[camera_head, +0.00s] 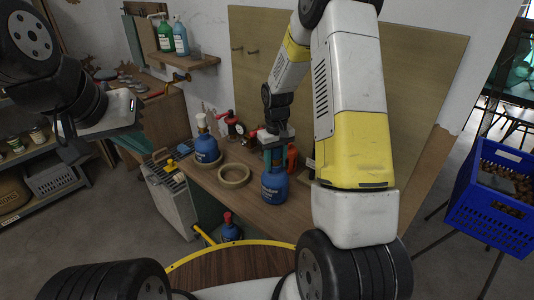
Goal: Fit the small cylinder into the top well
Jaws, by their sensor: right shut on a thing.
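A small blue cylinder (273,188) with pale lettering is upright over the front right of the wooden bench. My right gripper (274,150) points down and is shut on its top; the fingers hide part of the neck. I cannot tell whether its base touches the bench. A tan ring (235,174), which may be the rim of a well, lies left of it on the bench top. A second blue cylinder (206,148) with a white top stands further left, at a similar ring. My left gripper (70,145) hangs at the left, away from the bench; its jaw opening is unclear.
Another blue cylinder (230,229) is lower down, below the bench's front edge. A blue crate (492,200) is at the right. A wall shelf (186,65) holds bottles.

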